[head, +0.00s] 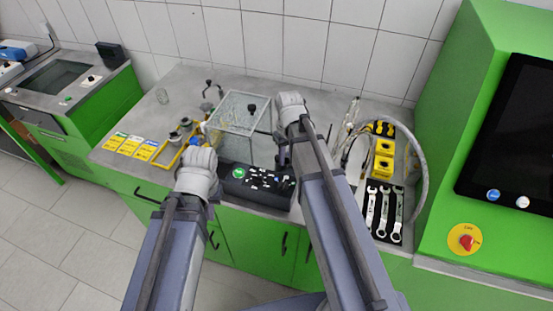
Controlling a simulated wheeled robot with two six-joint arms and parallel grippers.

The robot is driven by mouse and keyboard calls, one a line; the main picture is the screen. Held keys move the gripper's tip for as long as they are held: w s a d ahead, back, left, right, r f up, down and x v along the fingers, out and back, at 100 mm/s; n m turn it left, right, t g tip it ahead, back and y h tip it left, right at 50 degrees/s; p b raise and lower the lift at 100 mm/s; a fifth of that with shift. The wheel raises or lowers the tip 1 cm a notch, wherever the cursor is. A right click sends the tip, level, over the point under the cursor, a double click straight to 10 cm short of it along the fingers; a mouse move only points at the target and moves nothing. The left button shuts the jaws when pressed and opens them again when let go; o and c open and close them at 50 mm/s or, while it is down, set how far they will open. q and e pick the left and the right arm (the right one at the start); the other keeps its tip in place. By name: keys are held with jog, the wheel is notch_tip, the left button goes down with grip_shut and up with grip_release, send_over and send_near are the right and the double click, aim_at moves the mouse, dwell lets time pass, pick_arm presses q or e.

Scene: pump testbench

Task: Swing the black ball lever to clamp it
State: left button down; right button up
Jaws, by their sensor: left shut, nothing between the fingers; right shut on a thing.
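A clear box-shaped chamber (228,135) stands on the grey bench. A black ball knob (251,108) shows at its upper right, and another black ball (209,82) stands behind it on the left. My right gripper (283,152) points down just right of the chamber, beside a thin dark rod (263,132). It is shut on what looks like the black ball lever; its fingers and the arm hide the held end. My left gripper (197,158) is shut and empty in front of the chamber's left side; its fingertips are mostly hidden by the wrist.
A dark tray of small parts (258,188) lies at the bench front between my arms. A yellow tray (168,152) with fittings and yellow cards (130,146) are left. Wrenches (384,210), yellow blocks (383,157) and a curved hose (424,170) are right, before a green cabinet (448,110).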

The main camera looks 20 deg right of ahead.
jog(key=shift+d, duration=0.1)
jog(key=shift+w+d, duration=0.35)
jog(key=shift+d, duration=0.25)
jog(key=shift+w+d, duration=0.1)
jog(key=shift+w, duration=0.05)
jog(key=shift+w+d, duration=0.4)
jog(key=shift+d, duration=0.05)
jog(key=o, duration=1.5)
jog(key=shift+c, duration=0.2)
jog(key=shift+r, duration=0.1)
notch_tip(320, 180, up, 6)
jog(key=p, duration=0.6)
